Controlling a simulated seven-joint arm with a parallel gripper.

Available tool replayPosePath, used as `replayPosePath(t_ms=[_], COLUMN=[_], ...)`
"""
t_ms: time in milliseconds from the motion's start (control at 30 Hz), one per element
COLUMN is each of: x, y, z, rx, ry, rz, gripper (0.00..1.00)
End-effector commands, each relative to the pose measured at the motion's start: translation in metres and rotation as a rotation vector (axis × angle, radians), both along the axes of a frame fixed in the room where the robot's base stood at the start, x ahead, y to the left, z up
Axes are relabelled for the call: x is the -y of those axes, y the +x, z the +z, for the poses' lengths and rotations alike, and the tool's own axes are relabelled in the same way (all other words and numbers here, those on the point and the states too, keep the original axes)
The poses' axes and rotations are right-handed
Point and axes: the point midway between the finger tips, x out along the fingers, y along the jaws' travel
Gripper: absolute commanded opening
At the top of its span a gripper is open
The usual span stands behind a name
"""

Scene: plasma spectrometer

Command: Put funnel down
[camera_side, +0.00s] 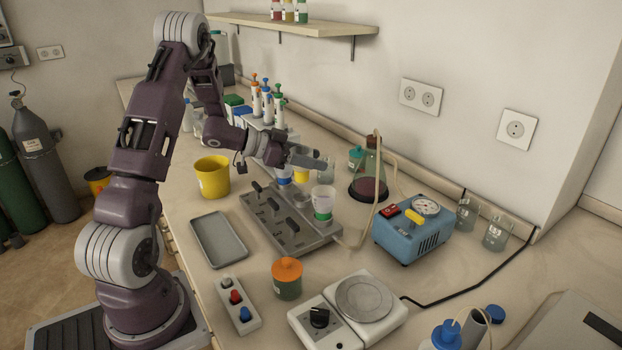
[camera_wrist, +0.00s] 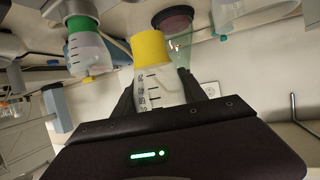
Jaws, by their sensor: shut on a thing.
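My gripper (camera_side: 308,162) is over the back part of a grey manifold (camera_side: 318,238) with black levers. It is shut on a funnel with a yellow band; the yellow-banded funnel (camera_wrist: 150,50) shows between my fingers (camera_wrist: 157,88) in the wrist view, with dark graduation marks on its clear cup. In the side view the yellow funnel (camera_side: 301,176) is partly hidden by my gripper. A green-banded funnel (camera_side: 323,200) stands on the manifold's near end and also shows in the wrist view (camera_wrist: 90,52). A blue-banded funnel (camera_side: 284,181) is farther back. I cannot tell whether the yellow funnel touches the manifold.
A flask with dark liquid (camera_side: 369,184) and a hose stands behind the manifold. A blue pump (camera_side: 410,236) is to the right. A yellow bucket (camera_side: 212,176), a pipette stand (camera_side: 258,130) and an empty grey tray (camera_side: 218,240) are to the left.

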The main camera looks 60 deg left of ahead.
Motion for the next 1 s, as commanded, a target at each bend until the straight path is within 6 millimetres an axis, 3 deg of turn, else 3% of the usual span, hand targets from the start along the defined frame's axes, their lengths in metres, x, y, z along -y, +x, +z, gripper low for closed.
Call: replayPosePath(t_ms=[100,267,433,533,667,867,1000], x=[0.0,0.001,-0.004,-0.024,-0.054,-0.09,-0.117], y=[0.0,0.002,0.034,0.056,0.061,0.05,0.027], z=[0.023,0.036,0.061,0.079,0.086,0.082,0.073], rx=[0.002,0.0,0.004,0.004,-0.004,-0.008,-0.009], ry=[0.002,0.0,0.002,-0.004,-0.005,-0.001,0.001], rz=[-0.001,0.005,0.173,0.387,0.618,0.898,1.113], gripper=[0.08,0.08,0.08,0.08,0.08,0.08,0.08])
